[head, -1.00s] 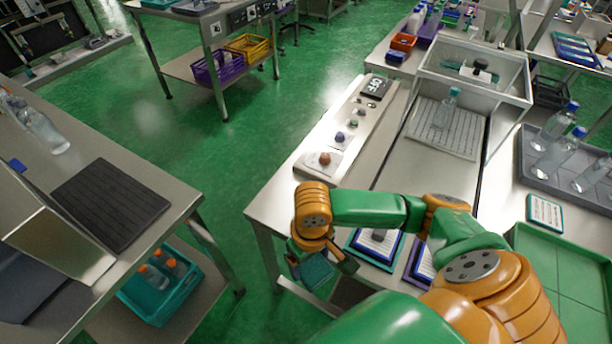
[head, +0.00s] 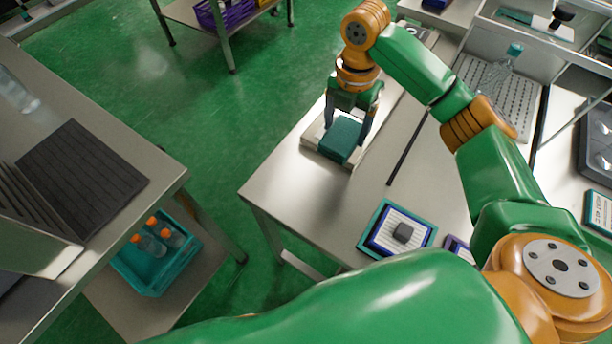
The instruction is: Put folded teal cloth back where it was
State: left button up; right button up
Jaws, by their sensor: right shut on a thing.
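The folded teal cloth (head: 342,138) is between the fingers of my right gripper (head: 346,122), which is shut on it. The gripper points down over the left side of the steel table (head: 290,185), at the near end of the pale button strip (head: 310,135). I cannot tell whether the cloth touches the surface under it. My right arm reaches across the table from the lower right and hides part of it. My left gripper is not in view.
At left, another table has a dark ribbed mat (head: 80,175); a teal crate (head: 150,275) holds bottles below. The front-left tabletop is clear.

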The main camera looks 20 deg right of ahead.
jog(key=a+f, duration=0.2)
jog(key=s+a+f+p, duration=0.1)
jog(key=a+f, duration=0.1)
jog(key=a, duration=0.1)
jog(key=a+f, duration=0.2)
jog(key=a, duration=0.1)
jog(key=shift+s+a, duration=0.1)
jog(key=shift+s, duration=0.3)
jog(key=shift+a+f, duration=0.25)
jog(key=shift+f, duration=0.95)
jog(key=shift+a+f, duration=0.2)
jog(key=shift+f, duration=0.95)
jog(key=o, duration=1.1)
jog(key=shift+o, duration=0.2)
notch_tip(320, 180, up, 12)
